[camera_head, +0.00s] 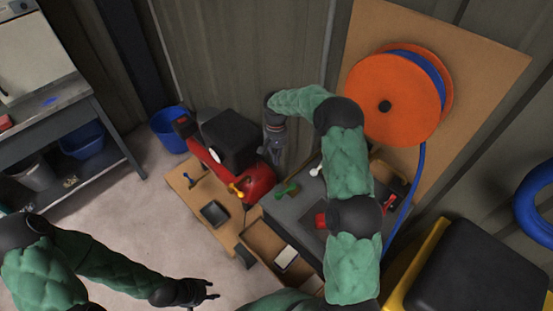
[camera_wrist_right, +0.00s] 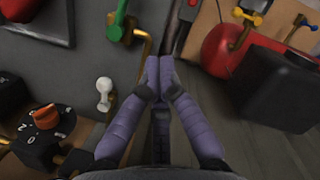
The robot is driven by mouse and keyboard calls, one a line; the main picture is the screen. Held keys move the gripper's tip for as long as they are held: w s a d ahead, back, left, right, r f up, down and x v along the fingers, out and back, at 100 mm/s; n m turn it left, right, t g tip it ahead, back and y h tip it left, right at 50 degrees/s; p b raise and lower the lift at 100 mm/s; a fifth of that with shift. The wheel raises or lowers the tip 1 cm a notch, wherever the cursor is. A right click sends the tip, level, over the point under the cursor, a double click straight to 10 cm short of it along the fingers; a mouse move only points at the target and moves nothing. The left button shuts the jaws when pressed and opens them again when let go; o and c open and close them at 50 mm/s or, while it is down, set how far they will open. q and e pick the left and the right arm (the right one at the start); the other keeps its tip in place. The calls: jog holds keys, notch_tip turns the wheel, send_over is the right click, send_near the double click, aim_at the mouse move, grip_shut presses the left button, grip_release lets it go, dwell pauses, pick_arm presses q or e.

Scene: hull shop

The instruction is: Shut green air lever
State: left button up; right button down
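The green air lever (camera_head: 287,190) sits on a dark grey panel in the head view, on a brass fitting. In the right wrist view the green lever (camera_wrist_right: 117,22) is at the top, left of my fingers, beside a bent brass pipe. My right gripper (camera_head: 273,153) is above and left of the lever in the head view, apart from it. In the wrist view the right gripper (camera_wrist_right: 159,62) has its fingertips together with nothing seen between them. My left gripper (camera_head: 212,291) is over the floor at lower left, fingers apart and empty.
A white lever (camera_wrist_right: 104,92) and a dial with an orange knob (camera_wrist_right: 44,116) are near the green one. A red tank (camera_head: 256,182) with a yellow lever (camera_head: 236,189) stands left. An orange hose reel (camera_head: 385,105) hangs right. A yellow-edged black case (camera_head: 480,270) is lower right.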

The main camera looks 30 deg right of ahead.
aim_at(284, 192)
jog(key=x, duration=0.3)
jog(key=s+x, duration=0.1)
jog(key=x, duration=0.4)
jog(key=shift+s+a+f+b, duration=0.2)
jog(key=shift+s+a+b, duration=0.1)
jog(key=shift+s+a, duration=0.05)
jog(key=shift+s+a+f, duration=0.15)
jog(key=shift+s+a, duration=0.2)
jog(key=shift+s, duration=0.4)
jog(key=shift+s+a+f+n, duration=0.1)
jog(key=shift+s+a+n, duration=0.1)
jog(key=shift+s+n, duration=0.35)
jog(key=shift+s+a+n, duration=0.15)
jog(key=shift+s+n, duration=0.25)
jog(key=shift+n, duration=0.15)
jog(key=shift+w+d, duration=0.1)
